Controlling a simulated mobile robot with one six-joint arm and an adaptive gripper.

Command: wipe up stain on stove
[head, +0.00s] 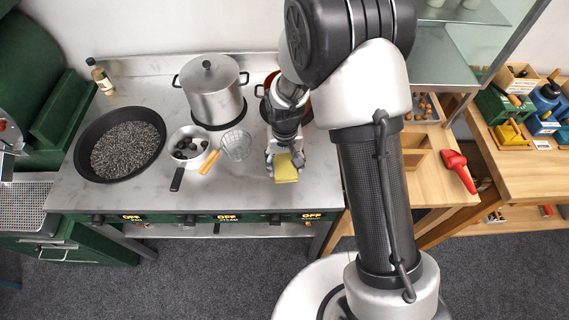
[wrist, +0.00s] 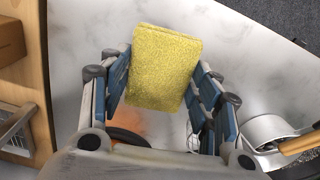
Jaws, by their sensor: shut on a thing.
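My gripper (head: 284,158) is over the front right part of the metal stove top (head: 222,208). It is shut on a yellow sponge (head: 286,168). In the wrist view the sponge (wrist: 163,68) sits between the blue-padded fingers. I cannot tell whether the sponge touches the stove. Faint grey smudges show on the stove surface (wrist: 90,25) in the wrist view. An orange-brown patch (wrist: 130,122) shows below the sponge there, partly hidden by the gripper; I cannot tell if it is the stain or a pot.
A black pan (head: 88,168) of dark grains, a lidded steel pot (head: 212,92), a small pan (head: 190,160) and a wire strainer (head: 237,146) stand left of my gripper. A reddish pot (head: 268,84) is partly hidden behind my arm. A wooden counter (head: 440,190) adjoins on the right.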

